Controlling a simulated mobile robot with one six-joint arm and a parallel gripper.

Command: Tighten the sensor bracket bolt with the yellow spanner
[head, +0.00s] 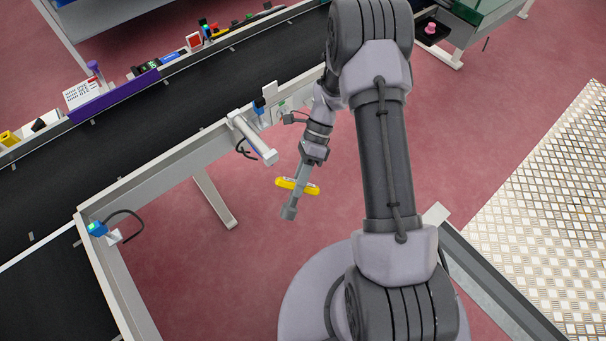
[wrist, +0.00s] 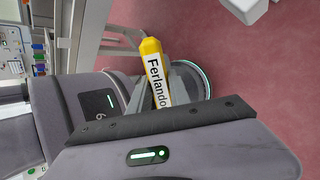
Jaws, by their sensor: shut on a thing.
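My gripper (head: 299,186) is shut on the yellow spanner (head: 283,184) and holds it crosswise in the air over the red floor, right of the conveyor frame. One blue sensor (head: 97,229) with a light sits on the frame's left corner beside a small white bracket (head: 114,237). I cannot tell which bracket is meant, and no bolt can be made out.
A grey cylinder (head: 253,138) juts from the conveyor frame (head: 160,165) left of my gripper. A frame leg (head: 215,197) stands at lower left. Red floor (head: 230,260) lies open below.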

